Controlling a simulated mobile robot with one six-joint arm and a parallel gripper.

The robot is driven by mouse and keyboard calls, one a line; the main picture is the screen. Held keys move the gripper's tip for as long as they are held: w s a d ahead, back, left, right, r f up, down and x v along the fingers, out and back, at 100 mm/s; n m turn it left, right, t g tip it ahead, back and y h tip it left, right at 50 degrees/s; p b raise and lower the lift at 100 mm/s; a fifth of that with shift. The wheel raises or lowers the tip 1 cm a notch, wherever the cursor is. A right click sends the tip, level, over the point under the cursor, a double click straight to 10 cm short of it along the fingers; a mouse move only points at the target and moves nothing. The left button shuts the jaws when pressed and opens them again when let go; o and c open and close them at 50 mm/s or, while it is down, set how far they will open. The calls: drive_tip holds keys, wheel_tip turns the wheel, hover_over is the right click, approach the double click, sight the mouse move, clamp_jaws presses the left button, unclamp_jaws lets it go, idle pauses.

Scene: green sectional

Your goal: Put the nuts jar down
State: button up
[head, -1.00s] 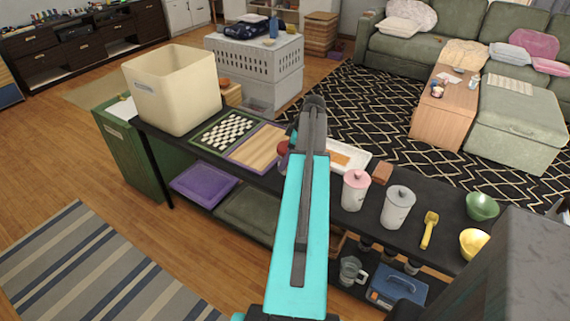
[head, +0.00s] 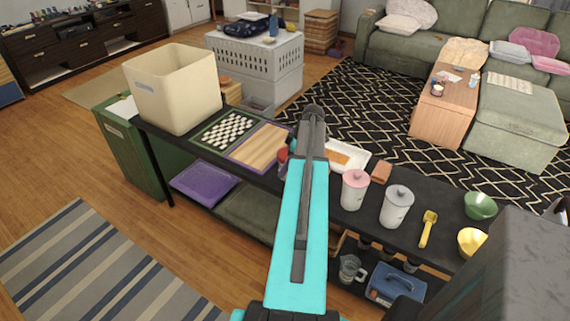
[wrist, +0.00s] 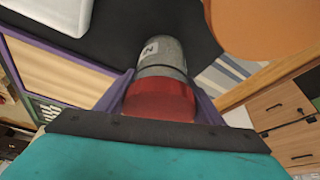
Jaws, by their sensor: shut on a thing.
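The nuts jar (wrist: 162,58) shows in the wrist view as a grey jar with a pale label and a red end facing the camera. My gripper (wrist: 164,92) is shut on it, with a purple finger on either side of the red end. In the head view only a small red part of the jar (head: 283,154) shows beside my arm, which hides the rest. The jar is over the black table (head: 330,202), near the purple-edged wooden board (head: 262,146). I cannot tell whether its far end touches the tabletop.
On the table stand a cream bin (head: 178,95), a checkered board (head: 226,130), a white tray (head: 352,156), a pink-lidded canister (head: 354,190), a grey-lidded canister (head: 396,207), a yellow scoop (head: 428,229) and a green bowl (head: 480,206). An orange round surface (wrist: 262,24) shows in the wrist view.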

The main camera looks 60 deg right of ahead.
drive_tip(key=shift+f, duration=0.1)
drive_tip(key=o, duration=1.2)
drive_tip(key=shift+r, duration=0.2)
drive_tip(key=shift+b+v, duration=1.4)
drive_tip(key=shift+v, duration=4.55)
